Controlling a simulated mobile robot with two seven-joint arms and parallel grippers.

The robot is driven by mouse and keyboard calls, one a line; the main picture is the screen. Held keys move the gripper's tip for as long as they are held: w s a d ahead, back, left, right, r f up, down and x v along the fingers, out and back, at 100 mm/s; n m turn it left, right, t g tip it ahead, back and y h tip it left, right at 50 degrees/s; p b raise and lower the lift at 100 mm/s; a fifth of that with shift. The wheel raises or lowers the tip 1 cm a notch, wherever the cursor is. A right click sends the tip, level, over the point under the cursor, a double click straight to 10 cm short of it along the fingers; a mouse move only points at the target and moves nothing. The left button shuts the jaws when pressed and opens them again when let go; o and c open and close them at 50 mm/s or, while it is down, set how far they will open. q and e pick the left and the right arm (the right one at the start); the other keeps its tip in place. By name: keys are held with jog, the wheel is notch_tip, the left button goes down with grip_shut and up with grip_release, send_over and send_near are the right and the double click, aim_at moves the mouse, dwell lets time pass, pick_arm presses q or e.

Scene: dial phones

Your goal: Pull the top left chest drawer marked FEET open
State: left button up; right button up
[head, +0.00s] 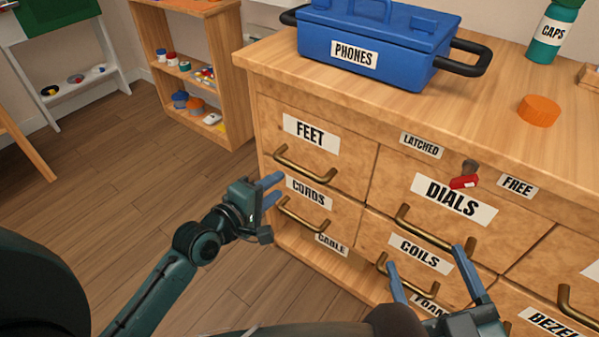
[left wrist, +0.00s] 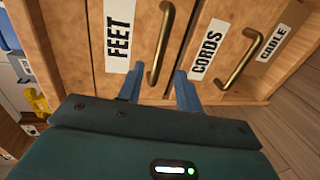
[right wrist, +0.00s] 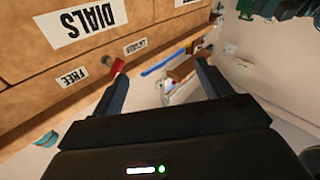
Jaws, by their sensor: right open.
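The FEET drawer (head: 265,125) is at the chest's top left, its front flush with the chest, so it looks shut. Its bar handle (head: 305,170) lies below the FEET label (head: 311,133). My left gripper (head: 272,190) is open and empty, just left of and below that handle in the head view. In the left wrist view, the FEET handle (left wrist: 162,45) lies ahead, between the lines of the two fingers (left wrist: 158,75); no grip shows. My right gripper (head: 425,258) is open and empty, in front of the COILS drawer (head: 421,254).
The CORDS drawer (head: 309,192) is below FEET; the DIALS drawer (head: 453,199) is to its right. A red latch knob (head: 464,182) sits between LATCHED and FREE labels. A blue PHONES toolbox (head: 378,45) and an orange disc (head: 539,110) stand on the chest top. Floor left is clear.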

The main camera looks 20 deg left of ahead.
aim_at(298, 171)
pick_arm(q)
jog(key=b+x, duration=0.3)
jog(key=x, duration=0.6)
jog(key=shift+w+d+f, duration=0.1)
jog(key=shift+w, duration=0.2)
pick_arm(e)
jog(key=shift+w+a+f+m+y, duration=0.1)
jog(key=shift+w+a+m+y, duration=0.1)
jog(key=shift+a+m+y, duration=0.15)
pick_arm(q)
grip_shut()
